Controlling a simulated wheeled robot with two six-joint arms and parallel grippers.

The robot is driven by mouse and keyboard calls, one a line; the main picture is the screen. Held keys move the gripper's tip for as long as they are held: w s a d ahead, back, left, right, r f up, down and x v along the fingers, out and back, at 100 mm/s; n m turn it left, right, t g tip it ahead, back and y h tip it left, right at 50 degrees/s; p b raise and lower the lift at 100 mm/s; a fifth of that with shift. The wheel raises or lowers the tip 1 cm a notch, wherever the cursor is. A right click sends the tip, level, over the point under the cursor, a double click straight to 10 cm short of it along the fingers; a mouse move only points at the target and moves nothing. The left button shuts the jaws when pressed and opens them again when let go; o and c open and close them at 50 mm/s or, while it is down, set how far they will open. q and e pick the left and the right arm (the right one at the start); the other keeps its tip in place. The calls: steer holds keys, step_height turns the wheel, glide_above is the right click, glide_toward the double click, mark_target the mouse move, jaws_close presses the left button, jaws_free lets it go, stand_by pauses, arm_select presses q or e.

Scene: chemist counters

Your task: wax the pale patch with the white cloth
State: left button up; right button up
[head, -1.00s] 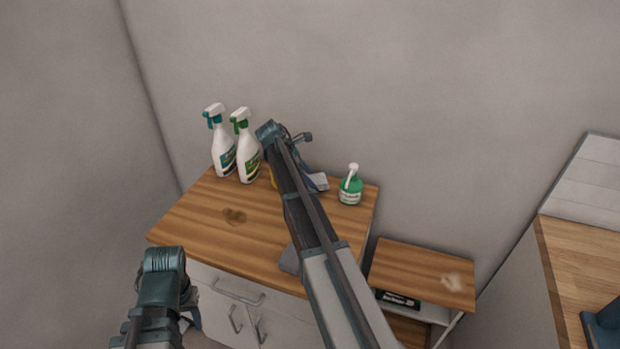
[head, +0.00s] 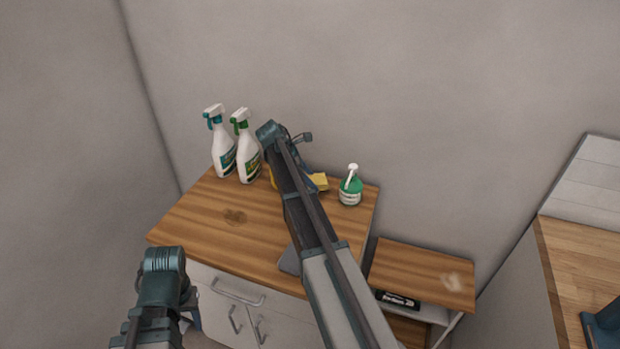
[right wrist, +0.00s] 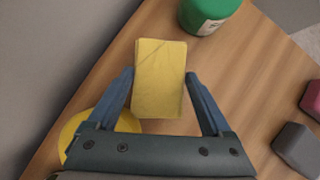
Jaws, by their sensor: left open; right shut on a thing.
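The pale patch (head: 452,280) is a whitish smear on the low wooden table at the right. My right gripper (right wrist: 159,77) is shut on a flat yellow piece (right wrist: 158,70), like a sponge or cloth, over the back of the counter. The yellow piece also shows in the head view (head: 318,182), beside the green bottle. I see no white cloth in the current views; my right arm hides part of the counter. My left gripper (head: 193,316) is low in front of the counter, open, mostly hidden behind its own wrist.
Two white spray bottles (head: 222,145) (head: 246,150) and a green pump bottle (head: 350,188) stand on the wooden counter (head: 190,222), which has a brown stain (head: 235,216). A yellow round thing (right wrist: 82,138), a pink block (right wrist: 313,98) and a dark grey block (right wrist: 296,148) lie near my right gripper.

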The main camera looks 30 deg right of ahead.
steer(key=shift+r+p, duration=3.15)
steer(key=shift+r, duration=0.25)
step_height(320, 180, up, 7)
steer(key=p, duration=0.7)
step_height(320, 180, down, 7)
steer(key=b, duration=0.7)
steer(key=shift+f, duration=0.15)
steer(key=shift+a, duration=0.1)
